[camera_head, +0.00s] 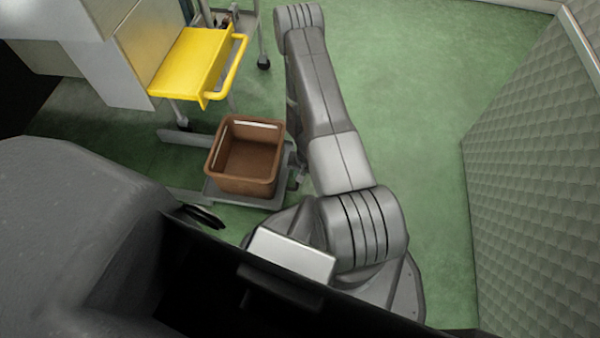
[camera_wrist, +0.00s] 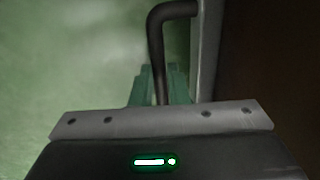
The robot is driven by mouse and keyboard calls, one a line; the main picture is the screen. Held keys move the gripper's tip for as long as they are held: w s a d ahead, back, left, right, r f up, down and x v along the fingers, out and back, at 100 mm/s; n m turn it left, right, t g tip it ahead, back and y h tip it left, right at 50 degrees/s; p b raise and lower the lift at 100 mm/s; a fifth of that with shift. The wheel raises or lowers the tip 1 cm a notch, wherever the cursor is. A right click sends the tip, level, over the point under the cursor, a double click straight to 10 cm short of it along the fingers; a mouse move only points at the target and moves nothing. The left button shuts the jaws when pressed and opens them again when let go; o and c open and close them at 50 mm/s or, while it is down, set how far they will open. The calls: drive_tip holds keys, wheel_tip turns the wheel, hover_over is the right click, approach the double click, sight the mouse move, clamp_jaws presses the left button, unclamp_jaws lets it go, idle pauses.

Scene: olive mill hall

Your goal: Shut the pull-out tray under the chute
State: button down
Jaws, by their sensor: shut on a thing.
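A yellow tray-like part (camera_head: 187,62) with a yellow bar handle (camera_head: 228,68) sticks out from a grey housing (camera_head: 150,35) at the upper left of the head view. In the wrist view my gripper (camera_wrist: 160,76) has greenish fingers and is shut on a dark bent handle (camera_wrist: 157,40). This handle joins the pale edge of a dark brown panel at the right. I cannot tell whether it belongs to the yellow part, whose handle looks yellow. In the head view my arm reaches to the top edge, and I cannot make out the gripper there.
A brown open crate (camera_head: 247,158) stands on a low grey frame (camera_head: 215,196) below the yellow part. A wheeled metal stand (camera_head: 262,50) is close behind it. A quilted grey panel (camera_head: 540,170) rises at the right. Green floor (camera_head: 430,80) is clear between.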

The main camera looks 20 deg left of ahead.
sight(278, 151)
drive_tip(key=a, duration=0.3)
drive_tip(key=s+a, duration=0.1)
drive_tip(key=a, duration=0.2)
drive_tip(key=s+a, duration=0.1)
drive_tip(key=a, duration=0.2)
drive_tip(key=shift+s+a+p, duration=0.1)
drive_tip(key=shift+a+p, duration=0.15)
drive_tip(key=shift+p, duration=0.05)
drive_tip(key=c, duration=1.4)
unclamp_jaws()
drive_tip(key=shift+r, duration=0.1)
drive_tip(key=d+r+p, duration=0.1)
drive_tip(key=r, duration=0.3)
drive_tip(key=r+p, duration=0.2)
drive_tip(key=r, duration=0.3)
drive_tip(key=d+r+p, duration=0.1)
drive_tip(key=r, duration=0.3)
drive_tip(key=shift+w+d+r, duration=0.2)
drive_tip(key=shift+w+d, duration=0.05)
drive_tip(key=shift+d, duration=0.05)
